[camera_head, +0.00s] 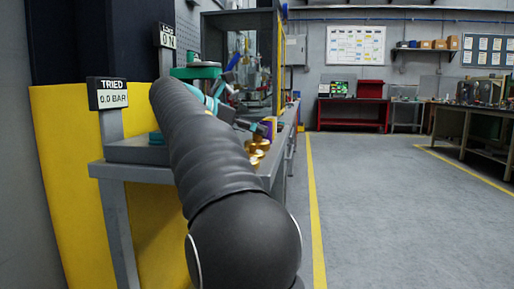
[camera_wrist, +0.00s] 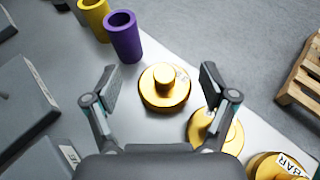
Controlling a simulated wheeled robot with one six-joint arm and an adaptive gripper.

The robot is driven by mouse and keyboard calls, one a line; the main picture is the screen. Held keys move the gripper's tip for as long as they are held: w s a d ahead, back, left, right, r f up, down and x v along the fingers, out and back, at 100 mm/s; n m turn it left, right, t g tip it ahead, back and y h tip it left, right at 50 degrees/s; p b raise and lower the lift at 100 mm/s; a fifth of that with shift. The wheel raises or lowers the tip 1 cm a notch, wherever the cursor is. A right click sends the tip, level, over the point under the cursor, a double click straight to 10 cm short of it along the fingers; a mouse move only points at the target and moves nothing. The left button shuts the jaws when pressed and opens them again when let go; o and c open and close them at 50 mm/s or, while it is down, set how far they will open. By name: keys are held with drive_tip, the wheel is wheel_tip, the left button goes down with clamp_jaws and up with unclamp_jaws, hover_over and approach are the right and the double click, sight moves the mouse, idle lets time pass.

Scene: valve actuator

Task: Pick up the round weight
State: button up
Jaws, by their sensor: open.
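A round brass weight (camera_wrist: 164,90) with a raised knob stands upright on the grey bench top. In the wrist view it lies between and slightly beyond the open fingers of my gripper (camera_wrist: 160,92), and no contact shows. A second brass weight (camera_wrist: 222,138) sits near the right finger, partly hidden by it. A third (camera_wrist: 272,166), with a label reading BAR beside it, is cut off at the lower right. In the head view brass weights (camera_head: 257,147) show at the bench edge, partly behind my arm.
A purple tube (camera_wrist: 124,38) and a yellow tube (camera_wrist: 95,18) stand beyond the left finger. Grey blocks (camera_wrist: 28,98) lie at the left. The bench (camera_head: 135,173) ends to the right, with open floor (camera_head: 380,200) beyond. A wooden pallet (camera_wrist: 302,72) shows at the right.

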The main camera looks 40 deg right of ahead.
sight(264, 140)
drive_tip(key=d+f, duration=0.1)
drive_tip(key=d+f+b, duration=0.1)
drive_tip(key=d, duration=0.1)
drive_tip(key=shift+s+f+b, duration=0.1)
drive_tip(key=shift+s+b, duration=0.2)
drive_tip(key=shift+s, duration=0.05)
drive_tip(key=shift+d+f, duration=0.1)
drive_tip(key=shift+d, duration=0.4)
drive_tip(key=c, duration=1.6)
drive_tip(key=shift+f, duration=0.1)
clamp_jaws()
